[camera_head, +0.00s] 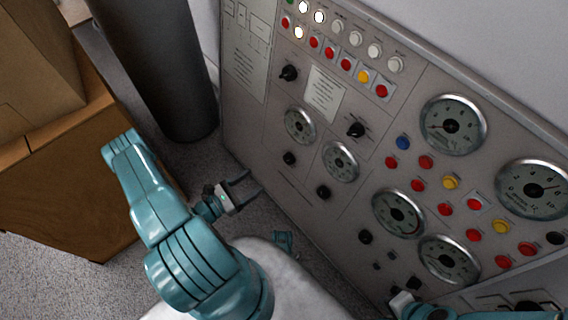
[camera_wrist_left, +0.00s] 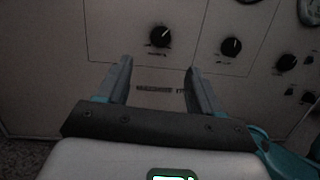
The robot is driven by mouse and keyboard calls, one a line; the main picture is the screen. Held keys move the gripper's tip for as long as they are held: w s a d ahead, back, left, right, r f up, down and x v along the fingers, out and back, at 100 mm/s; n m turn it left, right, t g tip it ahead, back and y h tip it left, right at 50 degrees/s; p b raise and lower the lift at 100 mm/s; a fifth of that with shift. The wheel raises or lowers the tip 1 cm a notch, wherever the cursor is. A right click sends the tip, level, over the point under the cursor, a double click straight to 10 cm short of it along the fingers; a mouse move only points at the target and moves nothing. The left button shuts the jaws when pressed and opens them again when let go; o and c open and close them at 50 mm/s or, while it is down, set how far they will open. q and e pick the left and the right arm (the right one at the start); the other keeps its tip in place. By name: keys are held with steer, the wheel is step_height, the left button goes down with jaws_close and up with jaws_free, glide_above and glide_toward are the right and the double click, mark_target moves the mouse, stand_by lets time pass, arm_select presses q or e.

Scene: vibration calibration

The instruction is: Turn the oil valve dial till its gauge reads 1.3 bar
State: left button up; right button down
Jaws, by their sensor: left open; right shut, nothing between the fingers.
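The control panel (camera_head: 290,205) carries several round gauges and black dials; the labels are too small to tell which dial is the oil valve's. Two small gauges (camera_head: 300,125) (camera_head: 340,162) each have a black dial (camera_head: 290,158) (camera_head: 323,192) below; their readings are not legible. My left gripper (camera_head: 248,185) is open and empty, close to the panel below these dials. In the left wrist view, one dial (camera_wrist_left: 160,37) shows beyond and between the fingertips, apart from them; another dial (camera_wrist_left: 231,47) is to the right. My right gripper (camera_head: 410,287) is shut near the lower panel, partly visible.
Larger gauges (camera_head: 453,125), red, blue and yellow buttons (camera_head: 425,162) and two more knobs (camera_head: 288,73) (camera_head: 356,130) fill the panel. A dark cylinder (camera_head: 165,70) and cardboard boxes (camera_head: 70,170) stand at left. Some carpet floor shows between the boxes and panel.

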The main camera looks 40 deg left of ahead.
arm_select(q)
steer(key=w+d+b, duration=0.2)
steer(key=w, duration=1)
steer(key=shift+b, duration=0.3)
steer(key=shift+s, duration=0.1)
steer(key=c, duration=1.1)
